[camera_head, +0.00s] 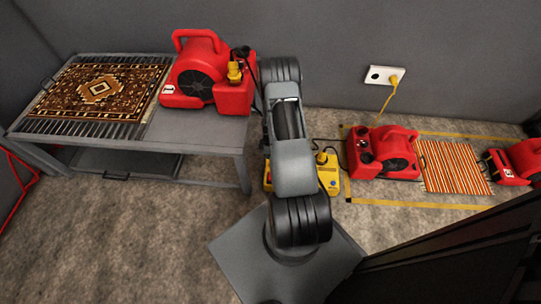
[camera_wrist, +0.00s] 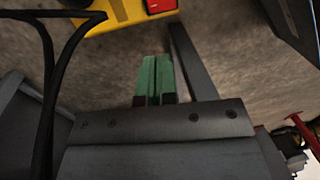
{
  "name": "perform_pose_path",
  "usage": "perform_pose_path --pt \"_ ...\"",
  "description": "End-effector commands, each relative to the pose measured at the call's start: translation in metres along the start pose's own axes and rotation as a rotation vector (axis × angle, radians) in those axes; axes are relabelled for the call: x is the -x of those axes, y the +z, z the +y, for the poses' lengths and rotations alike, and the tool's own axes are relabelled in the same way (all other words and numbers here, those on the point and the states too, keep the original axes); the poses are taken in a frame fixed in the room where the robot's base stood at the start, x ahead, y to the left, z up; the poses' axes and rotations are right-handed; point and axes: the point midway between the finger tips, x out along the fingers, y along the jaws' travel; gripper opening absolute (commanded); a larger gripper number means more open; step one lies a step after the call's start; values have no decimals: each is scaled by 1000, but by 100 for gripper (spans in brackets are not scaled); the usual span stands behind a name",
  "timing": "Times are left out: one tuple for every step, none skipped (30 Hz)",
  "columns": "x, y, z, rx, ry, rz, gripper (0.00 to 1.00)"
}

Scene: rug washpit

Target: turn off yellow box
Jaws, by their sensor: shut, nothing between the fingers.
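The yellow box (camera_head: 329,177) sits on the floor behind my arm in the head view, partly hidden by it. My gripper (camera_wrist: 156,62) shows as two green fingertips pressed together, empty, just below the box in the picture. I cannot tell whether they touch it. My gripper is hidden behind my arm in the head view.
A grey table (camera_head: 75,140) at left holds a patterned rug (camera_head: 100,88) and a red blower (camera_head: 200,75). Another red blower (camera_head: 385,152) stands on the floor right of the box, beside a striped rug (camera_head: 455,167). Black cables (camera_wrist: 50,70) hang in the wrist view. A wall socket (camera_head: 384,75) holds a yellow plug.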

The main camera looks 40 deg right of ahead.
Motion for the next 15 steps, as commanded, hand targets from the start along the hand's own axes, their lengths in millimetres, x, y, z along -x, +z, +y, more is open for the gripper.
perform_pose_path --pt "0 0 0 0 0 0 0" --pt "1 0 0 -1 1 0 0" --pt "3 -1 0 -3 3 0 0" --pt "7 -3 1 -6 6 1 0" --pt "11 -5 1 -12 9 1 0" --pt "21 -9 2 -21 17 2 0" --pt "30 -13 3 -32 24 3 0" --pt "41 -17 2 -45 31 4 0" --pt "59 -25 2 -67 43 6 0" --pt "74 -31 0 -86 53 9 0" --pt "91 -38 -2 -108 64 12 0" --pt "114 -47 -7 -140 79 18 0" --pt "133 -55 -12 -166 90 22 0" --pt "151 -62 -18 -195 102 28 0" --pt "176 -71 -29 -232 116 38 0"
